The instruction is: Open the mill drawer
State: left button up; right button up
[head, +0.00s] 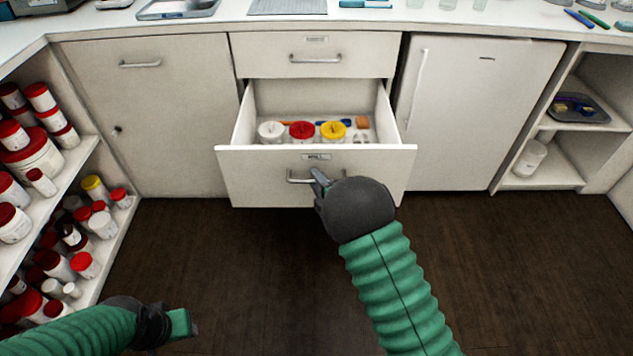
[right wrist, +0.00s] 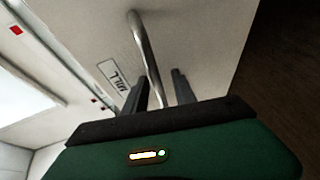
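The mill drawer (head: 245,180) is pulled well out of the cabinet, and its inside shows from above. Its bar handle (head: 300,181) is on the front panel, under a small label. In the right wrist view the label (right wrist: 113,75) reads MILL and the handle (right wrist: 143,45) runs down between my fingers. My right gripper (right wrist: 162,82) is open around the handle, with a gap beside the bar; it also shows at the drawer front in the head view (head: 319,184). My left gripper (head: 186,323) is low at the left, away from the drawer; its fingers are unclear.
Jars with white, red and yellow lids (head: 302,131) stand in the drawer. A shut drawer (head: 270,55) is above it. A cupboard door (head: 150,90) is left and a white door (head: 475,110) right. Shelves of jars (head: 75,160) stand at far left. The dark floor (head: 240,270) is clear.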

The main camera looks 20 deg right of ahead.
jog(key=p+v, duration=0.4)
jog(key=v, duration=1.2)
jog(key=shift+s, duration=0.4)
